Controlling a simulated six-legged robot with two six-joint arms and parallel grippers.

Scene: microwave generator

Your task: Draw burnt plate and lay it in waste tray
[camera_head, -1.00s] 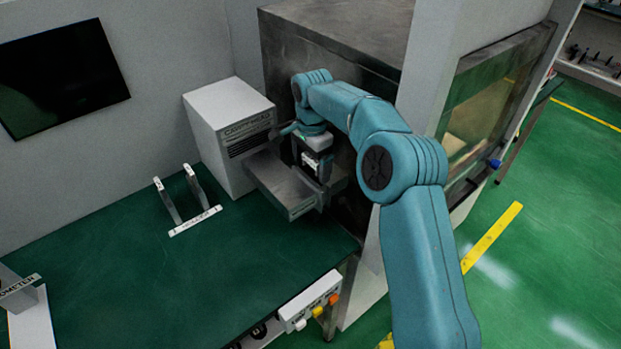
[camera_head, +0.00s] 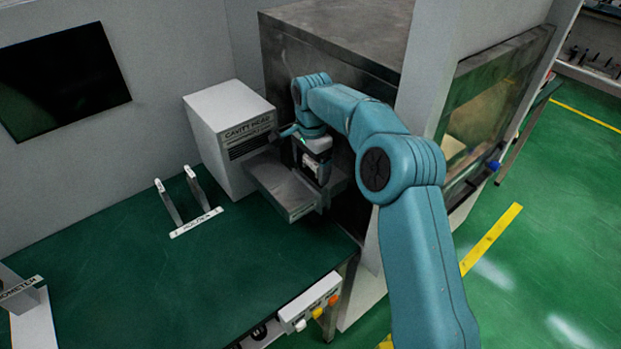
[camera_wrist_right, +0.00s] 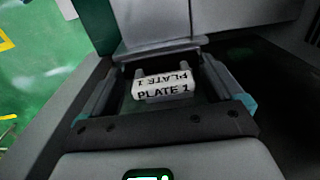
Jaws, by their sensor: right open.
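A white handle bar marked PLATE 1 (camera_wrist_right: 163,88) lies between the fingers of my right gripper (camera_wrist_right: 165,75) in the right wrist view. The fingers are open, with gaps on both sides of the bar. In the head view my right gripper (camera_head: 319,180) points down beside a grey metal tray-like part (camera_head: 283,190) in front of the dark metal cabinet (camera_head: 340,38). The gripper and arm hide much of the cabinet front. I cannot make out a burnt surface or a marked waste tray. My left gripper is not in view.
A white box marked CAVITY HEAD (camera_head: 232,125) stands close left of the gripper. A small upright holder (camera_head: 185,205) is on the green bench (camera_head: 130,270), which has free room around it. A strip with coloured knobs (camera_head: 312,300) lies along the bench's front edge.

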